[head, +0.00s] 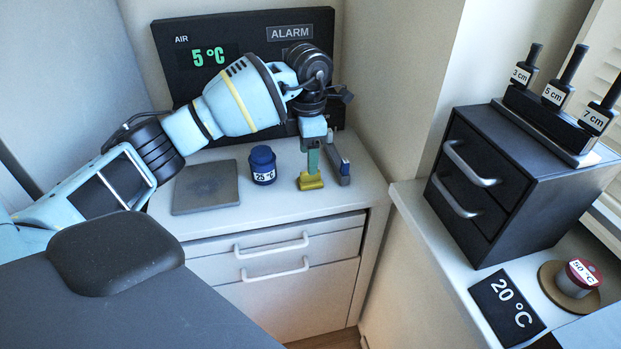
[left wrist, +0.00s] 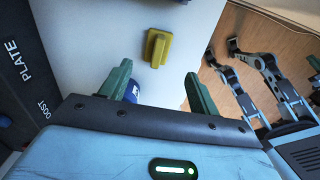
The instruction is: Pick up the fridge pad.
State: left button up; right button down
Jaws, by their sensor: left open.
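A yellow block with a raised grip (head: 311,182) stands on the white counter at the back; I take it for the fridge pad, though I see no label on it. It also shows in the left wrist view (left wrist: 156,47), ahead of the fingers and between their lines. My left gripper (head: 327,168) points down just above and behind it, its fingers apart. In the left wrist view the gripper (left wrist: 158,86) has two green fingers with nothing between them. In the head view one finger partly overlaps the block's upper part.
A blue 25 °C jar (head: 262,165) stands left of the block, with a flat grey plate (head: 206,188) beyond it. The alarm panel (head: 190,70) rises behind. A black drawer box (head: 520,170) and a 20 °C pad (head: 507,306) are on the right ledge.

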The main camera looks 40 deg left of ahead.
aim_at(310, 178)
pick_arm(q)
jog(key=shift+w+a+f, duration=0.1)
jog(key=shift+a+f, duration=0.05)
jog(key=shift+f, duration=1.6)
jog(key=shift+w+a+f, duration=0.1)
jog(key=shift+f, duration=1.6)
jog(key=shift+s, duration=0.1)
jog(key=shift+c, duration=0.4)
jog(key=c, duration=1)
